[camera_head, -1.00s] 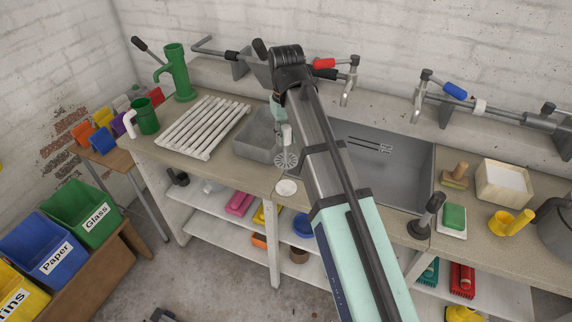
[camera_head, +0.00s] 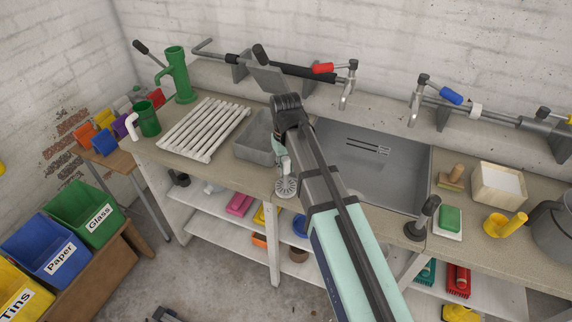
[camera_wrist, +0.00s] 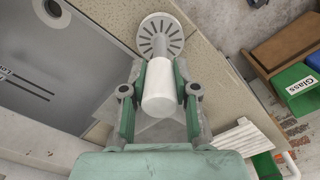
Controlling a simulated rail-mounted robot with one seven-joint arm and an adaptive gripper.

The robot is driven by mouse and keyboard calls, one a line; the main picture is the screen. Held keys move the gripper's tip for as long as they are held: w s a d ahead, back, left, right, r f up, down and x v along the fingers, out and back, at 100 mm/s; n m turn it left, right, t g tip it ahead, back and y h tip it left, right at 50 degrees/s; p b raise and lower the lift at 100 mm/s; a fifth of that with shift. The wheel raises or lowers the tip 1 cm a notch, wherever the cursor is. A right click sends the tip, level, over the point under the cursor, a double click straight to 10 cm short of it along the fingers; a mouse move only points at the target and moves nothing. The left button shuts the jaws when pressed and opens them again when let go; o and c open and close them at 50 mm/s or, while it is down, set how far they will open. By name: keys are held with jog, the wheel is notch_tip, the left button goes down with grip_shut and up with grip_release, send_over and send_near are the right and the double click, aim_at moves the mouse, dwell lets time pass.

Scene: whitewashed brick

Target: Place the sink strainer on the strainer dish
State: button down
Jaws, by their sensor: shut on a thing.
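The sink strainer (camera_head: 286,184) is a pale slotted disc with an upright white handle. My gripper (camera_head: 282,164) is shut on that handle. In the wrist view, the handle (camera_wrist: 159,92) stands between the green fingers of my gripper (camera_wrist: 160,76), and the slotted disc (camera_wrist: 160,37) lies beyond them. The strainer dish (camera_head: 286,196) is a small white round dish at the counter's front edge, left of the sink. The strainer's disc is over it and hides most of it. I cannot tell whether the disc touches the dish.
The sink (camera_head: 385,165) lies to the right, behind my arm. A grey basin (camera_head: 254,146) and a white drying rack (camera_head: 203,130) are to the left. A dark plunger-like tool (camera_head: 423,218) and a green sponge (camera_head: 449,218) stand right of my arm. Shelves lie below the counter.

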jog(key=shift+f, duration=0.1)
jog(key=c, duration=0.9)
grip_release()
notch_tip(320, 180, up, 12)
jog(key=b, duration=0.3)
